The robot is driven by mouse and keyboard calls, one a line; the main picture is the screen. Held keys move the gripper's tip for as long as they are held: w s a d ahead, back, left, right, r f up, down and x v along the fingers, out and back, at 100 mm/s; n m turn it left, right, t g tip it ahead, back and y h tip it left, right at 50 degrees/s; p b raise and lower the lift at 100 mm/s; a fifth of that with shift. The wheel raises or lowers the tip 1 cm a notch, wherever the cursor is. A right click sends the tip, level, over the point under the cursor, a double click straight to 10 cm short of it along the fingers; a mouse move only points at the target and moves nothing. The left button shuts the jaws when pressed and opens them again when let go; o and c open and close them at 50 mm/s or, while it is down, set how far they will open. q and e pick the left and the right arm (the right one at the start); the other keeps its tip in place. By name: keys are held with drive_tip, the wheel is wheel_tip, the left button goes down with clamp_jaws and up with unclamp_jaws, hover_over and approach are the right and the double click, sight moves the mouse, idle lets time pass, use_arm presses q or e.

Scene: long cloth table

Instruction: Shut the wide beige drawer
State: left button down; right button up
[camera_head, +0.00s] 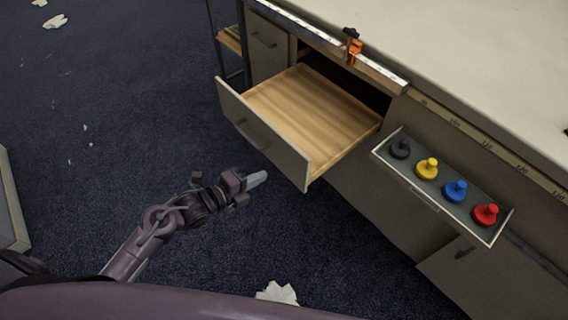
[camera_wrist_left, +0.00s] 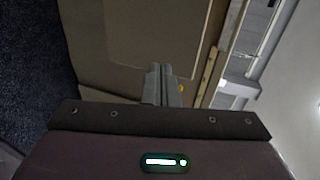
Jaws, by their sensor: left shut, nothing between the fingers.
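The wide beige drawer (camera_head: 262,136) stands open, pulled well out of the table front. Its wooden inside (camera_head: 312,108) looks empty, and a dark handle sits on its front panel. My left gripper (camera_head: 258,179) is shut and empty, in front of the drawer and below its handle, near the front's right half. In the head view it appears apart from the panel. In the left wrist view the closed fingers (camera_wrist_left: 163,84) point at a beige surface; I cannot tell if they touch. My right gripper is not in view.
A small shelf (camera_head: 423,192) with black, yellow, blue and red knobbed pieces juts out right of the drawer. An orange clamp (camera_head: 353,47) sits on the table edge above it.

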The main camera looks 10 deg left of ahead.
sight(292, 159)
use_arm(q)
drive_tip(key=x, duration=0.6)
drive_tip(key=r+x, duration=0.1)
drive_tip(key=x, duration=0.2)
drive_tip(key=shift+d+p, duration=0.15)
drive_tip(key=shift+p, duration=0.15)
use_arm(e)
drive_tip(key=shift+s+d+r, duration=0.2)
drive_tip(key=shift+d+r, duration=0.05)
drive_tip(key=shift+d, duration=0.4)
use_arm(q)
drive_tip(key=shift+w, duration=0.1)
